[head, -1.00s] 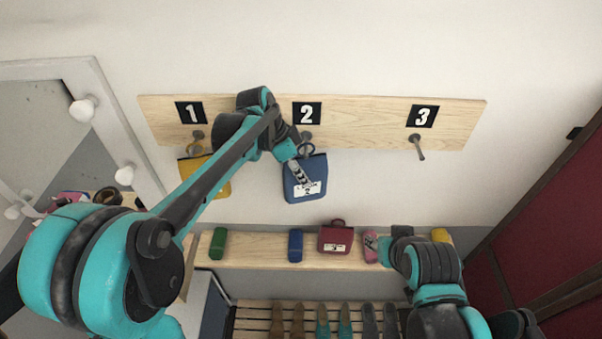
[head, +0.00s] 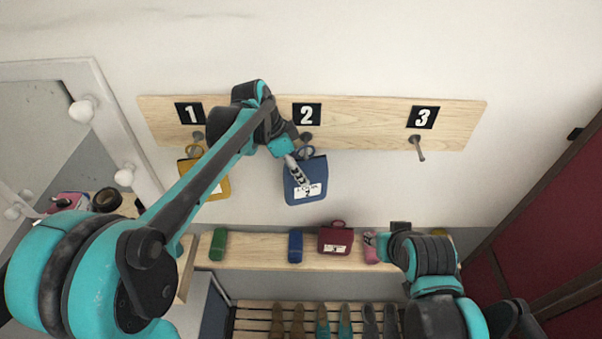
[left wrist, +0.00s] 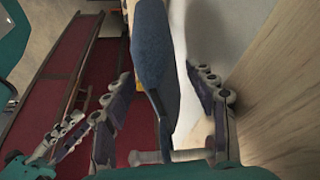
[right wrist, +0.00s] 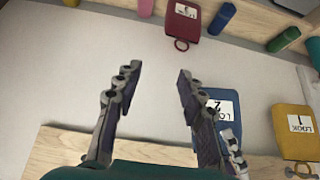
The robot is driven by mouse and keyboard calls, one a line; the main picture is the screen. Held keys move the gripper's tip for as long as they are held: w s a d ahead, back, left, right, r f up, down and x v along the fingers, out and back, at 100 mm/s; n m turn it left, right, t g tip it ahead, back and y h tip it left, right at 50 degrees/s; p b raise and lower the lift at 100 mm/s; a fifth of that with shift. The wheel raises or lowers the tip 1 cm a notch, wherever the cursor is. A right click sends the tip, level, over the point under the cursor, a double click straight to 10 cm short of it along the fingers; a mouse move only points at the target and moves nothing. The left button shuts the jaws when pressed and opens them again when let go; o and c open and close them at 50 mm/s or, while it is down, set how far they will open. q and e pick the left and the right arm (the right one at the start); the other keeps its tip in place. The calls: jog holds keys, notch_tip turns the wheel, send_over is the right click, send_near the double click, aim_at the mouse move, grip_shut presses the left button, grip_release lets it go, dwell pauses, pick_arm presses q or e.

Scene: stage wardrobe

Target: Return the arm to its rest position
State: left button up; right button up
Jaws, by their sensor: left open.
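The blue bag (head: 302,192) with a white label hangs below hook 2 (head: 306,137), its handle at the hook. My left gripper (head: 298,173) is in front of the bag, just below the handle. In the left wrist view my left gripper (left wrist: 163,90) has its fingers apart, one on each side of the edge-on bag (left wrist: 153,45); a peg (left wrist: 175,156) shows by the handle. I cannot tell whether a finger touches the bag. My right gripper (right wrist: 155,85) is open and empty in the right wrist view; its fingertips are hidden in the head view.
A yellow bag (head: 216,187) hangs under hook 1, partly behind my left arm. Hook 3 (head: 417,148) is bare. The shelf (head: 262,252) below holds a red bag (head: 335,240) and several coloured rolls. A mirror frame (head: 128,150) stands left; shoes line the rack below.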

pick_arm(q)
jog(key=v, duration=1)
jog(key=shift+s+r, duration=0.15)
jog(key=shift+r, duration=0.05)
jog(key=s+a+f+n+t+y+b, duration=0.1)
jog(key=s+a+f+n+b, duration=0.3)
jog(key=f+b, duration=0.7)
jog(key=s+a+f+n+t+y+b, duration=0.2)
jog(key=s+f+n+b, duration=0.4)
jog(key=f+b, duration=0.6)
jog(key=s+a+f+n+t+y+b, duration=0.1)
jog(key=s+a+f+n+t+b, duration=0.2)
jog(key=f+b, duration=0.9)
jog(key=s+a+f+n, duration=0.1)
jog(key=s+f, duration=0.1)
jog(key=f, duration=0.4)
jog(key=s+a+f+n, duration=0.1)
jog(key=s+a+f, duration=0.1)
jog(key=f, duration=0.5)
jog(key=shift+s+a+r, duration=0.1)
jog(key=shift+s, duration=0.05)
jog(key=shift+s+r, duration=0.15)
jog(key=shift+s, duration=0.3)
